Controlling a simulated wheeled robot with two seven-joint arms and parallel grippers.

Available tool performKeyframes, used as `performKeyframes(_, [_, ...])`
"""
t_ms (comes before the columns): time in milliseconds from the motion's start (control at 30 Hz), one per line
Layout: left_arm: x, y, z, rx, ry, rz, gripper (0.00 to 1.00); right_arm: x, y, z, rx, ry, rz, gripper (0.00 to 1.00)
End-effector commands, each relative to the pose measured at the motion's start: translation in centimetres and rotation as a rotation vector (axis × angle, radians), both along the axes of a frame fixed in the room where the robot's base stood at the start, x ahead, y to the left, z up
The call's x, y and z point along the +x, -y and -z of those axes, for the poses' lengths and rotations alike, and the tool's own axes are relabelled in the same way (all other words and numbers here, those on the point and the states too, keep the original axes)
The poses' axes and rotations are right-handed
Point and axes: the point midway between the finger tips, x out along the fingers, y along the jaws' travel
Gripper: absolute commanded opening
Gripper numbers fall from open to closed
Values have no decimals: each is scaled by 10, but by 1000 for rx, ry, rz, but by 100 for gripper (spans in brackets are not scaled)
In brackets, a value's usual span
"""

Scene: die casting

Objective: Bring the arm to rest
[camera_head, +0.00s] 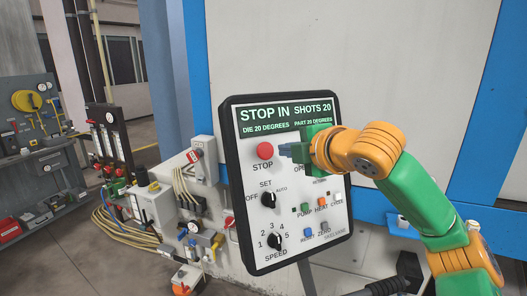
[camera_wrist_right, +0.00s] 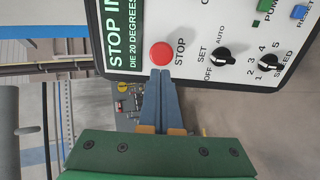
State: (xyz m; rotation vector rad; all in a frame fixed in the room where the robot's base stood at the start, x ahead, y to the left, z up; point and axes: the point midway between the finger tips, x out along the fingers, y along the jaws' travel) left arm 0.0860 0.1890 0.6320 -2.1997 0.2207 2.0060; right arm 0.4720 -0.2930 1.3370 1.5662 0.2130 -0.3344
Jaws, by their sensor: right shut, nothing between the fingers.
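My right arm comes in from the right in the head view. Its green and orange gripper (camera_head: 284,150) is in front of the control panel (camera_head: 322,252), just right of the red STOP button (camera_head: 265,150). In the right wrist view the blue fingers of the right gripper (camera_wrist_right: 160,73) are together with nothing between them. Their tips are close to the red STOP button (camera_wrist_right: 161,55); I cannot tell whether they touch it. The gripper hides part of the panel around the "OPEN" label. My left gripper is not in view.
The panel has a SET knob (camera_head: 268,200), a SPEED knob (camera_head: 275,242) and small coloured buttons. Left of it are valves, cables (camera_head: 125,232) and a tool board (camera_head: 35,115). A white and blue machine wall (camera_head: 400,50) stands behind.

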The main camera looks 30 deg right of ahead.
Motion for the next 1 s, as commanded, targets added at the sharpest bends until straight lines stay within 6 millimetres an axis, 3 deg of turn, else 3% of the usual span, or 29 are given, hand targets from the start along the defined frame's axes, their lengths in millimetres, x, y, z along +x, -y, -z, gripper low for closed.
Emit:
performKeyframes(467, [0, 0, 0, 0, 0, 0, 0, -3, -1, 0, 0, -2, 0, 0])
performKeyframes(567, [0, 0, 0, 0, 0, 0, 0, 4, -13, 21, 14, -38, -14, 0])
performKeyframes(667, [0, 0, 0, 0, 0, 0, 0, 16, -48, 84, 80, -134, -43, 0])
performKeyframes(767, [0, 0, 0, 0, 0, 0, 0, 11, -91, 167, 220, -255, -47, 0])
performKeyframes(900, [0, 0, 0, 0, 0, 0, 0, -31, -134, 273, 497, -429, 57, 0])
performKeyframes(1000, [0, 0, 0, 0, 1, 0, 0, -71, -147, 326, 678, -526, 200, 0])
